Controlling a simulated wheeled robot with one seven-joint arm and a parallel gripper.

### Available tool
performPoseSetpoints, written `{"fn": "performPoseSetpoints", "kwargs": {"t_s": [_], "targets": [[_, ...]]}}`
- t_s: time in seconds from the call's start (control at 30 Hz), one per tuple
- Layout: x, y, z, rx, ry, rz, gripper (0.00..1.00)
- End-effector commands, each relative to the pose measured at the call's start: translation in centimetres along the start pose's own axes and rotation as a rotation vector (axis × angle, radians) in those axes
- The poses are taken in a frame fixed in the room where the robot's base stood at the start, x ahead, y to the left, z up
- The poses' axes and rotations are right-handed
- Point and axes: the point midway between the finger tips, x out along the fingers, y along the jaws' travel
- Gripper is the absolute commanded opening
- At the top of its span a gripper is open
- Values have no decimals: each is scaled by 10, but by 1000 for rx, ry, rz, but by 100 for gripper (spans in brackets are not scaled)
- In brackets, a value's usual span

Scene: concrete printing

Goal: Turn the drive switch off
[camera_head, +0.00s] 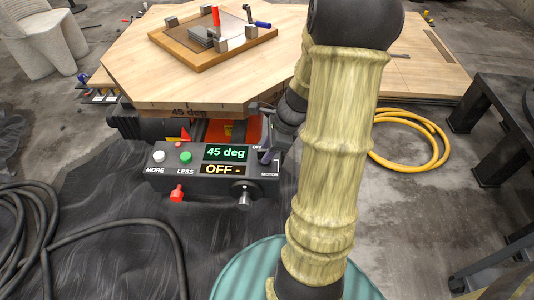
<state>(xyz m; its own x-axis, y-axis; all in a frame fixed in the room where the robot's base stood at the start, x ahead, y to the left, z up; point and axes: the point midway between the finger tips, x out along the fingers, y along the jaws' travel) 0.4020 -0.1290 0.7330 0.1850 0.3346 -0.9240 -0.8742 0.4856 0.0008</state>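A dark control box (215,186) has a green display (226,153) reading "45 deg" and an amber display (222,169) reading "OFF -". Its right end carries the labels "MOTOR" and a partly covered "OFF". My gripper (265,153) is dark and reaches down to this right end, over or touching the motor switch area. The drive switch itself is mostly hidden by or blends with the gripper, so its position and any grip on it cannot be told. The finger gap is not clear.
White (159,156) and green (186,157) buttons, a red knob (177,193) and a silver knob (244,195) are on the box. A wooden table (130,70) stands behind, bearing a framed board (180,57). Black hoses (160,226) lie left, a yellow hose (440,150) right.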

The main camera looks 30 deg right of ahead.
Motion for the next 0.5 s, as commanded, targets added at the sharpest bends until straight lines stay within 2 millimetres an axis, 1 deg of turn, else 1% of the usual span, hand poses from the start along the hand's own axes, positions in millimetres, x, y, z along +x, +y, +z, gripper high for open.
{"fn": "performPoseSetpoints", "kwargs": {"t_s": [0.03, 0.1, 0.33, 0.37, 0.5], "targets": [[4, 0, 0, -1, -1, 1, 33], [6, 0, 0, -1, 0, 0, 33], [5, 0, 0, -1, 0, -1, 33], [5, 0, 0, -1, 0, -1, 29], [5, 0, 0, -1, 0, -1, 1]]}}
